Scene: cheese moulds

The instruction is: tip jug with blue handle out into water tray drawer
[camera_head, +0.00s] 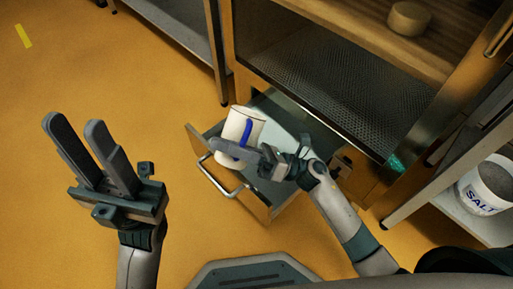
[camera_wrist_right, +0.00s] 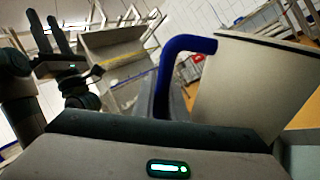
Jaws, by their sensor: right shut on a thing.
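The white jug (camera_head: 233,125) with its blue handle (camera_head: 244,139) is in the head view, tilted over the open water tray drawer (camera_head: 258,205). My right gripper (camera_head: 240,147) is shut on the blue handle. In the right wrist view the jug's pale wall (camera_wrist_right: 245,85) and blue handle (camera_wrist_right: 175,55) fill the right and middle. I cannot see whether any liquid is in or leaving the jug. My left gripper (camera_head: 92,148) is raised at the left of the head view, fingers apart, empty and away from the jug.
The drawer's metal handle (camera_head: 222,182) sticks out at its front. A cabinet with a perforated shelf (camera_head: 340,95) stands above and behind the drawer, a round cheese (camera_head: 408,18) on its upper board. A salt bucket (camera_head: 486,187) stands at right.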

